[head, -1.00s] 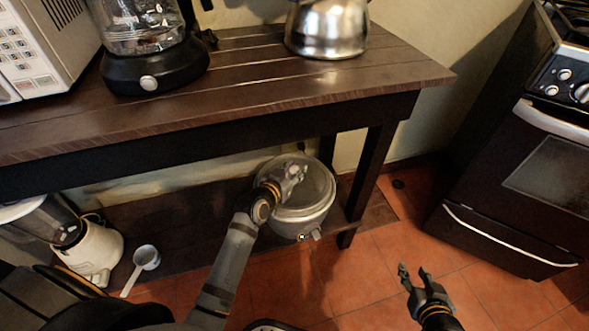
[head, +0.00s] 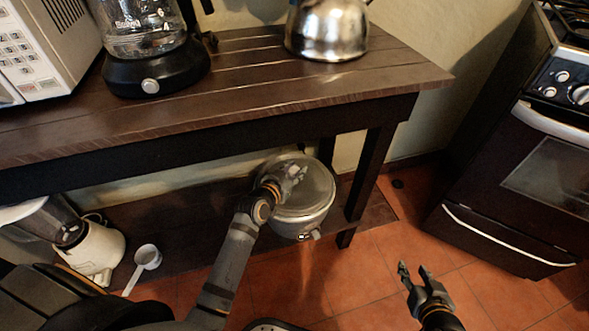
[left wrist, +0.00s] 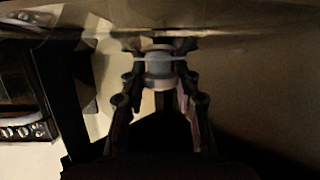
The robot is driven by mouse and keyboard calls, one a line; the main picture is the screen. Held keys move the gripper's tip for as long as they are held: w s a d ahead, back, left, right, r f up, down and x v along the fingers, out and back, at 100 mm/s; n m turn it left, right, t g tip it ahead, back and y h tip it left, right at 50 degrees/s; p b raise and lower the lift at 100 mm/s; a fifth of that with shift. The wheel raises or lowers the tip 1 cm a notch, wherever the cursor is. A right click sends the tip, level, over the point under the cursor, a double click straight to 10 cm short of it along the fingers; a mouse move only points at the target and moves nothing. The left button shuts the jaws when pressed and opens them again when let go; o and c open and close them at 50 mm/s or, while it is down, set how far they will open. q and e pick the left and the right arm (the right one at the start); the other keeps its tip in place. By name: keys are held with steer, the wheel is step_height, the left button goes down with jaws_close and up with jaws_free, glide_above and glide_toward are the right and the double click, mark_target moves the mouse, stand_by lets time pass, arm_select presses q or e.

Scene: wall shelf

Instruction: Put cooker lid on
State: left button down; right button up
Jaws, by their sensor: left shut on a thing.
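The cooker (head: 297,227) is a round light-grey pot on the low shelf under the table. Its clear lid (head: 312,192) lies over the pot's top; I cannot tell whether it is fully seated. My left gripper (head: 293,172) is over the lid, shut on the lid's knob, and hides the middle of the lid. In the left wrist view the fingers close on a pale knob (left wrist: 158,75) below the lid's surface across the top. My right gripper (head: 414,276) is open and empty above the tiled floor at the lower right.
The table (head: 240,108) overhangs the low shelf (head: 170,215), and its front leg (head: 368,180) stands just right of the cooker. A blender (head: 95,250) and a measuring cup (head: 147,257) are at the left. A kettle (head: 326,32) stands on the table; a stove (head: 520,190) is at the right.

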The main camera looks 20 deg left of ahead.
arm_select(q)
steer(key=shift+f, duration=0.35)
stand_by(0.8)
steer(key=c, duration=1)
jaws_free()
steer(key=shift+o, duration=0.5)
steer(key=shift+s+f, duration=0.1)
steer(key=v, duration=1.2)
